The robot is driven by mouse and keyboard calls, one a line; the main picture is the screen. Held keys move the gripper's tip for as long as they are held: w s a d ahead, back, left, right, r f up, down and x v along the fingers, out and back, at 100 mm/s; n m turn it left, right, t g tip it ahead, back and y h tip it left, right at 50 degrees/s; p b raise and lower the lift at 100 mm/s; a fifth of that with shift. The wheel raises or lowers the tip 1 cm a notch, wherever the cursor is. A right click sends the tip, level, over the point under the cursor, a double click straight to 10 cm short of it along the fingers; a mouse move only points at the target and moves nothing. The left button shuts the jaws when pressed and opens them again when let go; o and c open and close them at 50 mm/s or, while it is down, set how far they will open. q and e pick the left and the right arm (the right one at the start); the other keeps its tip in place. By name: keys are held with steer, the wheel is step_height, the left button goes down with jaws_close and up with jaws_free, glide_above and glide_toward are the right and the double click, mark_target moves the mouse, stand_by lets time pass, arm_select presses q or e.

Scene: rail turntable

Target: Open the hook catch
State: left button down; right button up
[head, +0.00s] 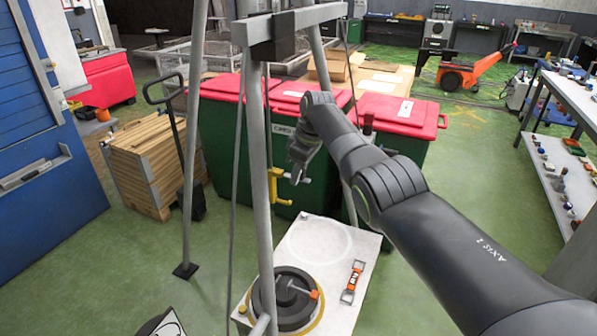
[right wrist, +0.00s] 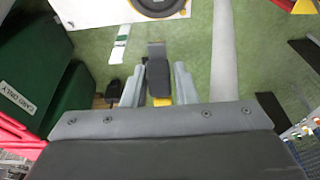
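A yellow hook (head: 273,186) hangs under the grey tripod, in front of the green bin. I cannot tell the catch apart from the hook clearly. My left gripper is not in view.
A white board (head: 343,311) below carries a dark round weight (head: 284,296) and an orange-handled piece (head: 354,277). Tripod legs (head: 191,160) stand around the hook. Green bins with red lids (head: 393,105) stand behind. A pallet stack (head: 150,165) is at left.

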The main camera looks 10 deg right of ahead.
steer(key=shift+o, duration=1.4)
steer(key=shift+r, duration=0.1)
steer(key=b+v, duration=0.3)
steer(key=v, duration=1.4)
steer(key=shift+b, duration=0.3)
